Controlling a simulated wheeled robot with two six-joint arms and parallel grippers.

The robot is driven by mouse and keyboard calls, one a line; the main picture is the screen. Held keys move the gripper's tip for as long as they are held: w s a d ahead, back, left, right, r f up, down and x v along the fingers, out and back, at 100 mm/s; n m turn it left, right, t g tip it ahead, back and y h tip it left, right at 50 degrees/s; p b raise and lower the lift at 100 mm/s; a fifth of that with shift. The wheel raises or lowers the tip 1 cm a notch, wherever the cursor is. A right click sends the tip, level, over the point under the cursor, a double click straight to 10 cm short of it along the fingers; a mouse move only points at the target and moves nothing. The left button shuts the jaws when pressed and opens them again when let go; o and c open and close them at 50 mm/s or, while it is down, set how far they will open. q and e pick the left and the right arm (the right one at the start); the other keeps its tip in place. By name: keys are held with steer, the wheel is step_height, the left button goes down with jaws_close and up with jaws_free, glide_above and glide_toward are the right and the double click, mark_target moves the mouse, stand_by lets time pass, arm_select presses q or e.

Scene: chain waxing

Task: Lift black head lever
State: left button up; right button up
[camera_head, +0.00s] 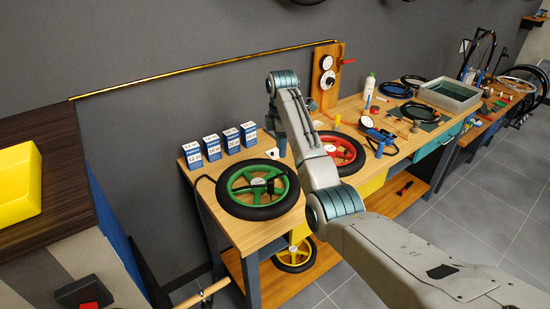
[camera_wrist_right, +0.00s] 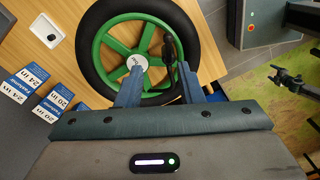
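A black head with a lever (camera_wrist_right: 169,48) sits at the green-spoked wheel (camera_wrist_right: 105,45), beside its white hub, in the right wrist view. In the head view the black head (camera_head: 268,184) shows small on the green wheel (camera_head: 228,204), which lies flat on the wooden bench. My right gripper (camera_wrist_right: 160,75) has its two fingers apart over the wheel. The black head lies just beyond the fingertips, nearer the right finger; I cannot tell whether they touch. In the head view this gripper (camera_head: 281,148) is small, above the bench behind the wheel. My left gripper is not in view.
Several blue-and-white boxes (camera_head: 212,147) stand along the bench's back edge. A red-spoked wheel (camera_head: 342,150) lies to the right, partly behind my right arm. A wooden handle (camera_head: 203,294) and a dark cabinet with a yellow tray (camera_head: 18,180) are at left.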

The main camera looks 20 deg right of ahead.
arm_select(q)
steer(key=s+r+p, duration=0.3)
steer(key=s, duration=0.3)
arm_select(e)
glide_above(282, 174)
step_height(282, 174, down, 5)
steer(key=f, duration=0.2)
steer(key=f+p, duration=0.1)
steer(key=shift+w+d+f, duration=0.1)
steer(key=shift+w+f, duration=0.1)
steer(key=shift+f, duration=0.2)
steer(key=shift+s, duration=0.15)
steer(key=shift+c, duration=1.1)
jaws_close()
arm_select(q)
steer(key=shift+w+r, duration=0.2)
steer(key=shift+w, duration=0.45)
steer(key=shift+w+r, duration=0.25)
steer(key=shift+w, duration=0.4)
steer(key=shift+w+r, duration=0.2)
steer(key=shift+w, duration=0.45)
